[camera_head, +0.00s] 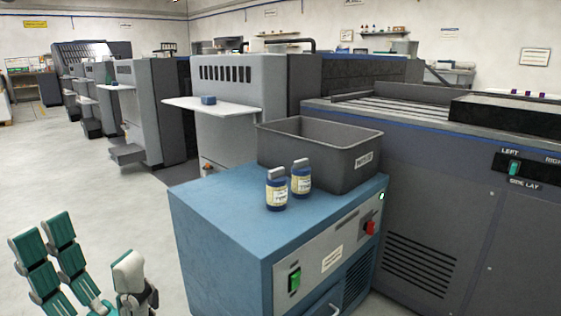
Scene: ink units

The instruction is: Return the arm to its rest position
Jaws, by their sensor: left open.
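My left gripper (88,243) shows at the bottom left, with green-and-white jointed fingers pointing up. Two fingers stand side by side on the left and a whitish one stands apart on the right. It is open, with nothing between the fingers. It is over the pale floor, left of the blue cabinet (225,222) and apart from it. The rest of the left arm is cut off by the lower edge. My right gripper is not in view.
Grey printing units (226,125) stand behind. A large grey machine (435,190) fills the right. The floor (95,190) at left is clear.

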